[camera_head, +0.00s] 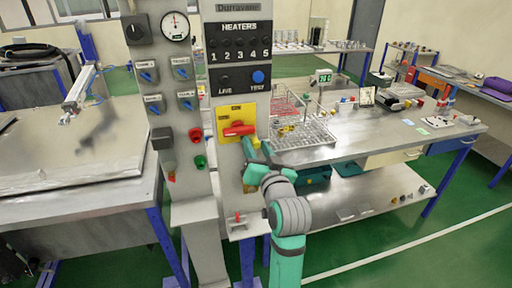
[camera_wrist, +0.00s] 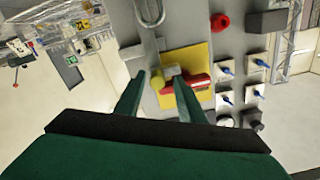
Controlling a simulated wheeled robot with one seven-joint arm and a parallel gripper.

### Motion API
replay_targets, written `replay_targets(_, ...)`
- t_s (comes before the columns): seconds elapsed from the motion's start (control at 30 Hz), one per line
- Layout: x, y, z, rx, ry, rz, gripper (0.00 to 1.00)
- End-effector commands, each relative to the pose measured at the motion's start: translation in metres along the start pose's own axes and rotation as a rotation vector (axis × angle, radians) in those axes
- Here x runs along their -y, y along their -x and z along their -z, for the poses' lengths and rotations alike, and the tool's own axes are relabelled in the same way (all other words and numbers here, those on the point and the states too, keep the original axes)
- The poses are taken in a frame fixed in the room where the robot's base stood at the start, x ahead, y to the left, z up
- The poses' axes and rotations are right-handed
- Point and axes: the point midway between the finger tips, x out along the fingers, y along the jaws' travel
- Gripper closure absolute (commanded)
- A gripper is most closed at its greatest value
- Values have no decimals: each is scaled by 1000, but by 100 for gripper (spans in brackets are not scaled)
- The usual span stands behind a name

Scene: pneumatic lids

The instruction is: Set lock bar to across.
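A yellow plate (camera_head: 228,112) on the grey panel carries a red bar (camera_head: 239,130), which lies roughly level in the head view. I take this red bar for the lock bar. In the wrist view the red bar (camera_wrist: 197,81) shows on the yellow plate (camera_wrist: 196,58), with a pale block and a yellow rounded part (camera_wrist: 158,83) at its left end. My gripper (camera_head: 251,148) is just right of the plate in the head view. In the wrist view my gripper (camera_wrist: 160,80) is open, its fingers apart on either side of the yellow part. Contact cannot be told.
Blue-handled switches (camera_head: 150,76), a red button (camera_head: 195,135) and a green button (camera_head: 200,162) sit on the panel's left. A heaters board (camera_head: 239,42) is above. A metal bench (camera_head: 370,143) with a wire rack (camera_head: 303,133) stands close on the right.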

Motion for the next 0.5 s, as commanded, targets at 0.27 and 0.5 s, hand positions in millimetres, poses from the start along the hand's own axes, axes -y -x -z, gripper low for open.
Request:
replay_targets(0.27,0,30,0,-2,0,-1,64)
replay_targets(0.5,0,75,0,-1,0,0,64)
